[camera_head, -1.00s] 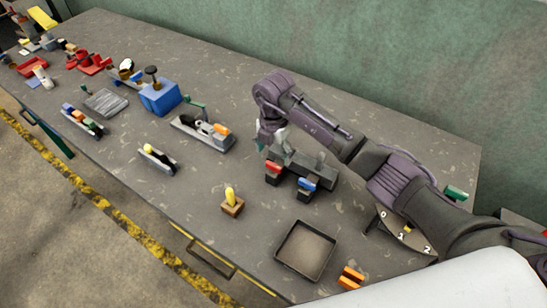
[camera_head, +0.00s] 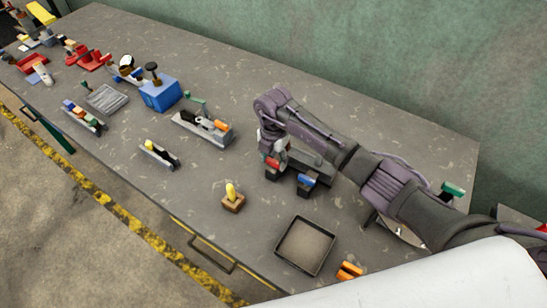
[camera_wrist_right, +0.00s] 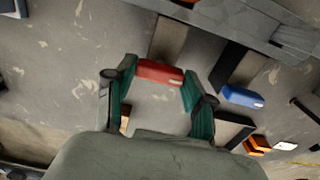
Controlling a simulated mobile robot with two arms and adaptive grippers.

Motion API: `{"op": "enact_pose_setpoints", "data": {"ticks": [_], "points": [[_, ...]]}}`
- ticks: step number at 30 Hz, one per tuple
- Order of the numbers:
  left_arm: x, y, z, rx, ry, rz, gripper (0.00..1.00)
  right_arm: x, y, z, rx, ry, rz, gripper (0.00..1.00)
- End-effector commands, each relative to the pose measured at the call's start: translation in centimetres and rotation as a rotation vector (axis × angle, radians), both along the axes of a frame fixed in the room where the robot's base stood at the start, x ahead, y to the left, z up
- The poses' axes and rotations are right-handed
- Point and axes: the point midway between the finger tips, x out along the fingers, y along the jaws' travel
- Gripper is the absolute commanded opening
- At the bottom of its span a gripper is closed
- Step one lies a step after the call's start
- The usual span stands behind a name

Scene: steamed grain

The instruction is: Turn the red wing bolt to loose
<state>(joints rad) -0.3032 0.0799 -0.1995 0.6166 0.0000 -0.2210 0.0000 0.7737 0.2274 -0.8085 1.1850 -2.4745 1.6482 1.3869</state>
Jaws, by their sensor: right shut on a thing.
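The red wing bolt (camera_head: 272,162) is on the front left of a dark grey fixture on the bench. In the right wrist view the red wing (camera_wrist_right: 158,72) lies crosswise between my green-padded fingertips. My right gripper (camera_wrist_right: 157,88) is shut on it, with a finger at each end. In the head view my right gripper (camera_head: 270,154) comes down over the bolt from above and partly covers it. A blue wing (camera_head: 306,180) sits on the same fixture to the right; it also shows in the right wrist view (camera_wrist_right: 242,96). My left gripper is not in view.
A grey tray (camera_head: 283,256), an orange part (camera_head: 349,271) and a yellow-topped wooden block (camera_head: 233,202) lie toward the front edge. A grey holder (camera_head: 193,131) and a blue box (camera_head: 158,96) stand to the left. A green wall runs behind the bench.

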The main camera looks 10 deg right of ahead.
Motion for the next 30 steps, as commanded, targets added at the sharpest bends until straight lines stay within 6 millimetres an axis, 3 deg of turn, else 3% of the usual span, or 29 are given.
{"op": "enact_pose_setpoints", "data": {"ticks": [14,30], "points": [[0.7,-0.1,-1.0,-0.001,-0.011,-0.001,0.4,0.1,-0.2,-0.2,-0.002,-0.002,0.093,0.19],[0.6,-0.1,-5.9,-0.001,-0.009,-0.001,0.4,0.2,-0.2,-0.4,-0.003,-0.005,0.564,0.19]]}}
